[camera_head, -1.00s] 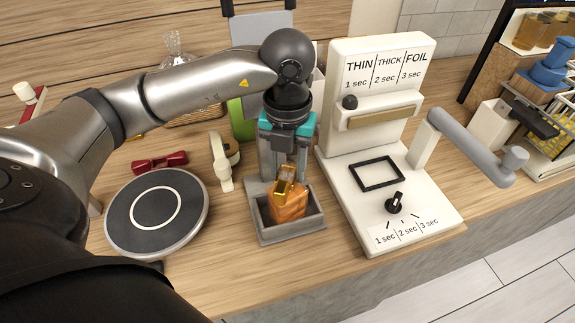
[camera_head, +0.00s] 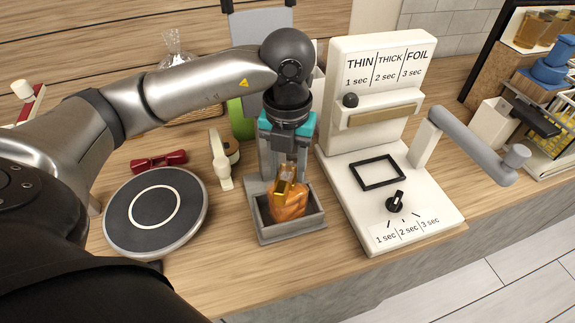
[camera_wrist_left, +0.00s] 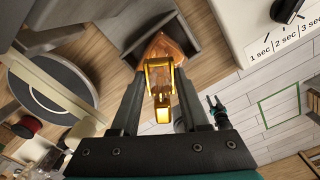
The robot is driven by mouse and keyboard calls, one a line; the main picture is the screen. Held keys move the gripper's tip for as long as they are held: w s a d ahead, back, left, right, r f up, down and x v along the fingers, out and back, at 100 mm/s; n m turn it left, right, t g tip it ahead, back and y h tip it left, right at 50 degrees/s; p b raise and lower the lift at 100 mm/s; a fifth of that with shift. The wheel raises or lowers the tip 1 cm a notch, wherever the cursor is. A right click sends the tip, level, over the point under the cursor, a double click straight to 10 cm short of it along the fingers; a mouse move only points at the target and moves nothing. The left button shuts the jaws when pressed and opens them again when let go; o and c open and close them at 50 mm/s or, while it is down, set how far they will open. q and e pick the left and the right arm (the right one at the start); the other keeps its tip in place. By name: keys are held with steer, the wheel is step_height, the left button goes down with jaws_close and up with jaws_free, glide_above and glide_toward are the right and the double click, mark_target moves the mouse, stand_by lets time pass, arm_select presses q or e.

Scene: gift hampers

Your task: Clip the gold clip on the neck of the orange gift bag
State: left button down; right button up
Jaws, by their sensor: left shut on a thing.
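The orange gift bag (camera_head: 289,207) stands in a small grey open box on the counter. It also shows in the left wrist view (camera_wrist_left: 166,49), behind the clip. The gold clip (camera_head: 284,189) is at the bag's gathered neck, between the fingers of my left gripper (camera_head: 284,178). In the left wrist view the gold clip (camera_wrist_left: 160,90) sits between the two fingertips, in front of the bag. My left gripper is shut on the clip. Whether the clip's jaws are closed around the neck I cannot tell.
The grey box (camera_head: 292,235) surrounds the bag's base. A white sealing machine (camera_head: 420,215) with a crank stands close on the right.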

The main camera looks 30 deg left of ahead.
arm_select(q)
steer(key=shift+f+b, duration=1.15)
steer(key=shift+b, duration=0.25)
stand_by(2.7)
steer(key=shift+c, duration=1.6)
jaws_free()
steer(key=shift+r, duration=0.15)
steer(key=shift+r+p, duration=2.65)
steer(key=shift+r, duration=0.75)
